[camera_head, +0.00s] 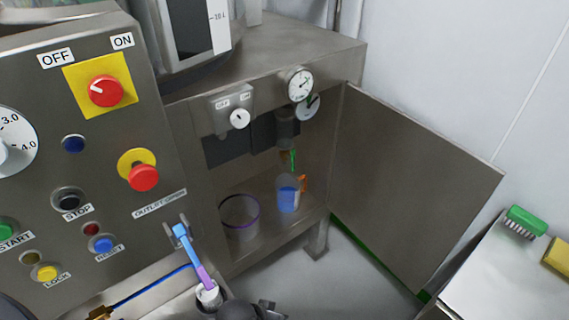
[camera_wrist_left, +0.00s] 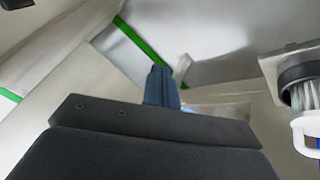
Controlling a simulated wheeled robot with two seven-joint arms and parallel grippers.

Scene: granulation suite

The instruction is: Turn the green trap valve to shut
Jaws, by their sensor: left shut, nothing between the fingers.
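A small green lever (camera_head: 293,159), which looks like the trap valve's handle, hangs roughly upright under a dark cylindrical trap (camera_head: 286,128) inside the open cabinet. It sits just above a beaker of blue liquid (camera_head: 288,195). The valve's exact position is too small to tell. My left gripper (camera_head: 268,306) is low at the bottom edge of the head view, outside the cabinet and well below the lever. In the left wrist view its dark fingers (camera_wrist_left: 162,86) are together with nothing between them. The valve cannot be made out there. My right gripper is not in view.
The cabinet door (camera_head: 410,185) stands open to the right. A clear purple-rimmed container (camera_head: 239,214) sits left of the beaker. The control panel (camera_head: 100,165) fills the left.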

